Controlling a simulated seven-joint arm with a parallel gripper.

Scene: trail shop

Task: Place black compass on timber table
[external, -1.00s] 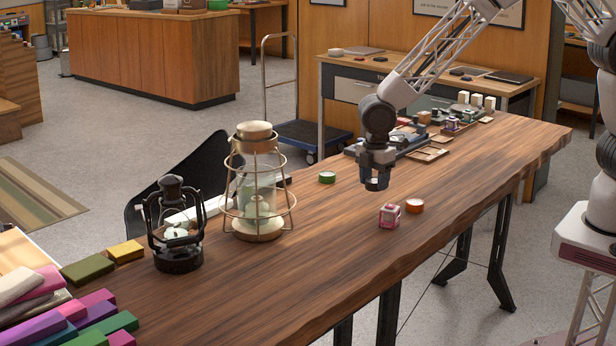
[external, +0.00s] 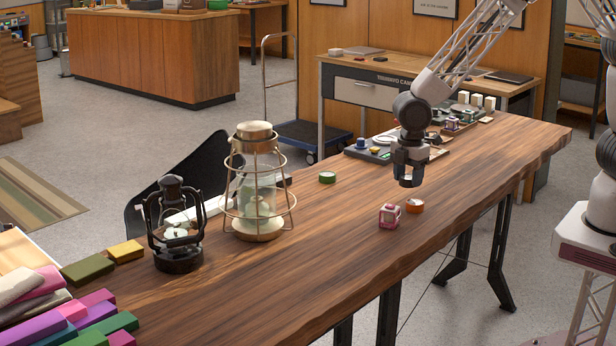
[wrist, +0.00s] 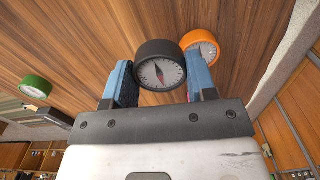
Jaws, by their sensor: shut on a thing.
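The black compass (wrist: 160,66) is round, with a white dial and a red needle. In the wrist view it sits between the two blue fingers of my gripper (wrist: 159,80), which is shut on it. In the external view my gripper (external: 409,180) hangs above the right half of the timber table (external: 330,250), a long brown wooden slab. The compass cannot be made out clearly from the dark jaws there. It appears held clear of the tabletop.
An orange round compass (external: 414,206) and a pink-framed cube (external: 389,215) stand below my gripper. A green round item (external: 327,177) lies farther left. Two lanterns (external: 258,190) (external: 178,235) stand on the left part. Trays with small goods (external: 380,150) line the far edge. The front middle is bare.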

